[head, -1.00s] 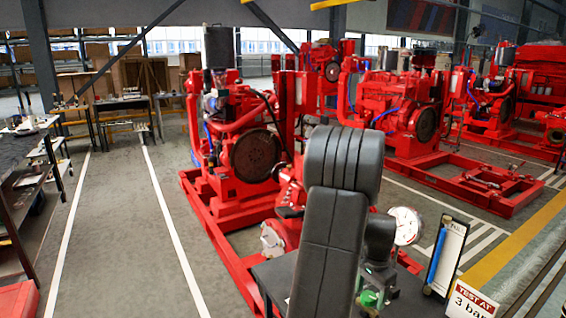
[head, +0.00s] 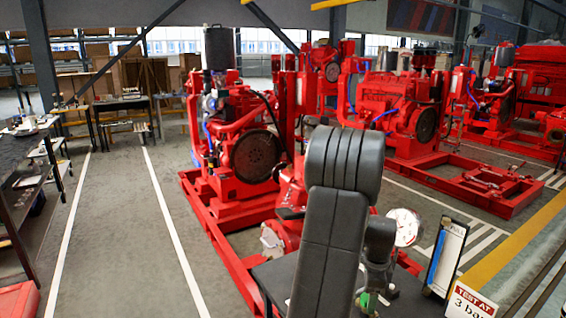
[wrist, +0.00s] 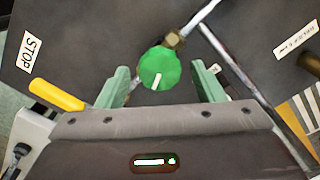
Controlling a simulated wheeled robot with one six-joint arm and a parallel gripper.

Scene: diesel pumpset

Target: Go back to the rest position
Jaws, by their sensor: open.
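My gripper (wrist: 160,70) is open in the wrist view, with one pale green finger on each side of the picture's middle. A round green knob with a white mark (wrist: 158,72) shows between the fingers, with visible gaps on both sides. The knob sits on a metal pipe with a brass fitting, over a dark panel (wrist: 100,25). How far it lies from the fingertips is hard to tell. In the head view my dark arm rises at the front and hides most of the gripper. A bit of the green knob (head: 364,300) shows beside the arm.
A yellow handle (wrist: 57,95) and a STOP label (wrist: 27,52) lie left of the gripper. A white-faced gauge (head: 405,227), a card stand (head: 446,258) and a "TEST AT 3 bar" sign (head: 470,301) are right of my arm. The red pumpset (head: 240,150) stands behind.

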